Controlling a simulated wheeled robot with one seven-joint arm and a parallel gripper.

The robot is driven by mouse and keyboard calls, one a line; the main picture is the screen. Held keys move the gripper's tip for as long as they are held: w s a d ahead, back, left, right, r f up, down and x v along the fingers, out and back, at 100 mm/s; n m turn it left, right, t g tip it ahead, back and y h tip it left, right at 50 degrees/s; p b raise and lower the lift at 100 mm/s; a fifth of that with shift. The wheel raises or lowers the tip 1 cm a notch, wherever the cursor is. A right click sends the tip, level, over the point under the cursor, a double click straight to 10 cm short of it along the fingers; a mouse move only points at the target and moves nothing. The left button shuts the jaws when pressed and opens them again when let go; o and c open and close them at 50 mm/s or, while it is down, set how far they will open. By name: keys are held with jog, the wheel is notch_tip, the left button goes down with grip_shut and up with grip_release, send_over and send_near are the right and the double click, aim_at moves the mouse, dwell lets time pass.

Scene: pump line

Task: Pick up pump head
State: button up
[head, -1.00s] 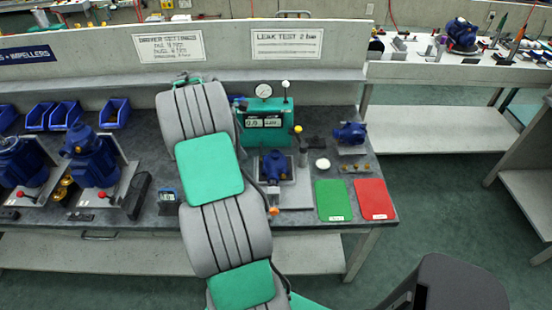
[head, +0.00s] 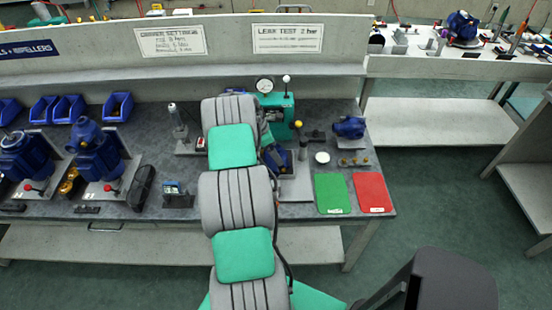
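A blue pump part (head: 277,159) sits on the grey plate of the leak tester, partly hidden by my arm. A second blue pump part (head: 349,128) lies on the bench to its right, clear of my arm. I cannot tell which is the pump head. My gripper (head: 270,117) is near the green leak tester (head: 284,101), mostly hidden behind my arm links. Its fingers cannot be made out, nor whether it holds anything.
A green mat (head: 332,194) and a red mat (head: 373,193) lie at the bench's front right. Two blue pumps (head: 95,150) (head: 24,160) stand on plates at the left. Blue bins (head: 117,106) line the back. A dark stand (head: 178,196) is left of my arm.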

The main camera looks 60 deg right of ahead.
aim_at(278, 150)
jog(key=c, duration=1.3)
jog(key=shift+r, duration=0.1)
jog(key=shift+c, duration=0.4)
jog(key=shift+w+r, duration=0.1)
jog(key=shift+r, duration=0.05)
jog(key=shift+d+r, duration=0.1)
jog(key=shift+r, duration=0.15)
jog(key=r, duration=0.1)
jog(key=r+b, duration=0.1)
jog(key=shift+a+r+b, duration=0.2)
jog(key=shift+r+b, duration=0.1)
jog(key=shift+r, duration=0.1)
jog(key=a+r, duration=0.1)
jog(key=r, duration=0.1)
jog(key=a+r+b, duration=0.1)
jog(key=a+r, duration=0.1)
jog(key=shift+s+a, duration=0.2)
jog(key=shift+s, duration=0.2)
jog(key=s+a+r+p, duration=0.2)
jog(key=a+r+p, duration=0.4)
jog(key=a+r, duration=0.4)
jog(key=shift+s+r, duration=0.15)
jog(key=shift+r, duration=0.55)
